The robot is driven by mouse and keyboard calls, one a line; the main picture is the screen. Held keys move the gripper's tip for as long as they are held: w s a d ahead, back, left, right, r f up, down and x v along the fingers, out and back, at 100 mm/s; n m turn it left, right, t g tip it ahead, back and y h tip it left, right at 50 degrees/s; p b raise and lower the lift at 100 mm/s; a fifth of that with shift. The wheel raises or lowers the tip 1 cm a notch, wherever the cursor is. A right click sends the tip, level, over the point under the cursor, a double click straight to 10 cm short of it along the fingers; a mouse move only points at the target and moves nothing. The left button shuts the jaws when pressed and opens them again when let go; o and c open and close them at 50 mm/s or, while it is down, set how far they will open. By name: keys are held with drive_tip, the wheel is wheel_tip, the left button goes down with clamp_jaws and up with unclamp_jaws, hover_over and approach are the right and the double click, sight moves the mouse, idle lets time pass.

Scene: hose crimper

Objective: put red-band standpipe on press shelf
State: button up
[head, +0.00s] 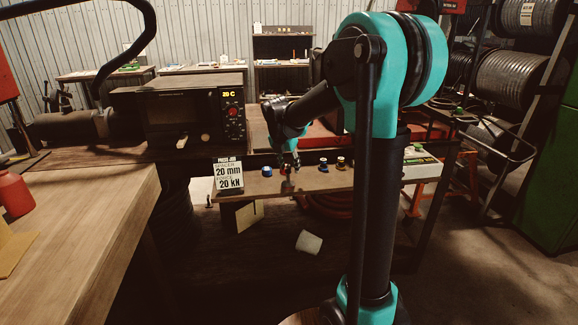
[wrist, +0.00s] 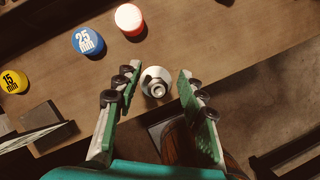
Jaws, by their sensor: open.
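My gripper (wrist: 158,82) is open in the wrist view, with one green-and-grey finger on each side of a silver fitting (wrist: 155,84). I see the fitting from above, near the edge of a brown wooden shelf (wrist: 215,50); a gap shows on both sides. Its band cannot be made out. In the head view my gripper (head: 287,163) points down over the shelf (head: 305,182). Two small pale-topped pieces stand right of it, one with blue (head: 323,164) and one with dark red (head: 341,163). I cannot tell which piece is the red-band standpipe.
A sign reading 20 mm, 20 kN (head: 229,174) stands at the shelf's left. A machine with a display (head: 195,112) is behind.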

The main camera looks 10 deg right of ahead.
drive_tip(key=shift+r, duration=0.1)
drive_tip(key=v, duration=1.2)
drive_tip(key=s+d+f+m+y, duration=0.1)
drive_tip(key=s+d+f+m, duration=0.2)
drive_tip(key=s+f+m, duration=0.9)
drive_tip(key=s+d+f+m+y, duration=0.1)
drive_tip(key=s+d+f+m, duration=0.2)
drive_tip(key=s+f+m, duration=1)
drive_tip(key=s+m, duration=0.1)
drive_tip(key=m, duration=0.3)
drive_tip(key=shift+s+d, duration=0.2)
drive_tip(key=shift+d, duration=0.2)
